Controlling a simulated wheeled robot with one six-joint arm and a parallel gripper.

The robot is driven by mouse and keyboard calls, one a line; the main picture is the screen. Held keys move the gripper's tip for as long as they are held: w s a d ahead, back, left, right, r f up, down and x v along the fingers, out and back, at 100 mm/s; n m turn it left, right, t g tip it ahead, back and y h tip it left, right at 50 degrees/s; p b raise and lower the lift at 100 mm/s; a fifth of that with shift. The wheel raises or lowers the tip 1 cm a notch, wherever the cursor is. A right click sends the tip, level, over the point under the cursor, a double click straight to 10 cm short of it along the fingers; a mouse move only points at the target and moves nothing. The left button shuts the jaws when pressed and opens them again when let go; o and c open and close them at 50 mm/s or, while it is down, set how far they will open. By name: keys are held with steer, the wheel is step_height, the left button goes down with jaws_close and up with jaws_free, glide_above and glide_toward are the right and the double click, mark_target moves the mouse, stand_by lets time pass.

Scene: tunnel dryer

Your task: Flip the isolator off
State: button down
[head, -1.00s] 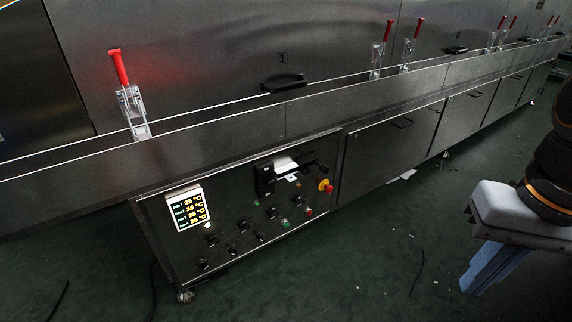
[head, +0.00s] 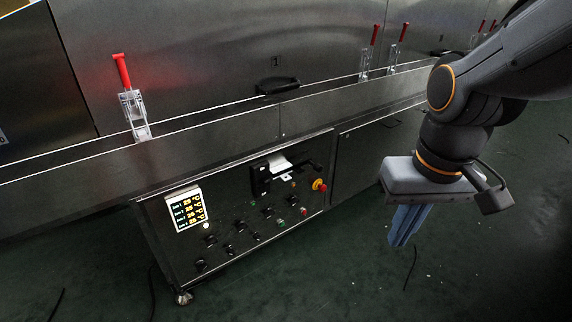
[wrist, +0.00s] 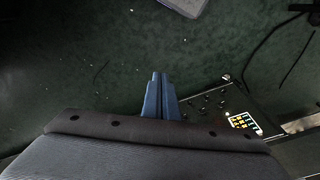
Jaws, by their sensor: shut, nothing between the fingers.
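The control panel (head: 225,270) is a dark framed box low on the dryer's front. It carries a dark switch unit (head: 262,180) with a pale plate and a dark bar to its right. A red knob on a yellow base (head: 319,185) sits near the panel's right end. I cannot tell for sure which is the isolator, nor its position. My gripper (head: 404,242) has its blue fingers shut and empty, pointing down, right of the panel and apart from it. In the wrist view the fingers (wrist: 159,78) are together above the floor, with part of the panel to their right.
A lit temperature display (head: 187,211) and several small knobs and buttons share the panel. A red-handled clamp (head: 122,72) stands on the ledge above, with others farther right. A black door handle (head: 278,85) sticks out. The green floor before the panel is mostly clear.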

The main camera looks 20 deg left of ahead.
steer(key=w+a+f+n+t+y, duration=0.1)
steer(key=w+a+f+n+t, duration=0.15)
steer(key=w+a+f, duration=0.65)
steer(key=w+a+n+t+y, duration=0.1)
steer(key=w+a+t+y, duration=0.2)
steer(key=w, duration=1.1)
steer(key=w+a+f+n+t+y+b, duration=0.1)
steer(key=w+a+f+n+t+y, duration=0.2)
steer(key=a+f+y, duration=0.4)
steer(key=w+a+f, duration=0.1)
steer(key=a+f, duration=0.2)
steer(key=a, duration=0.5)
steer(key=shift+a+f, duration=0.15)
steer(key=shift+f, duration=0.2)
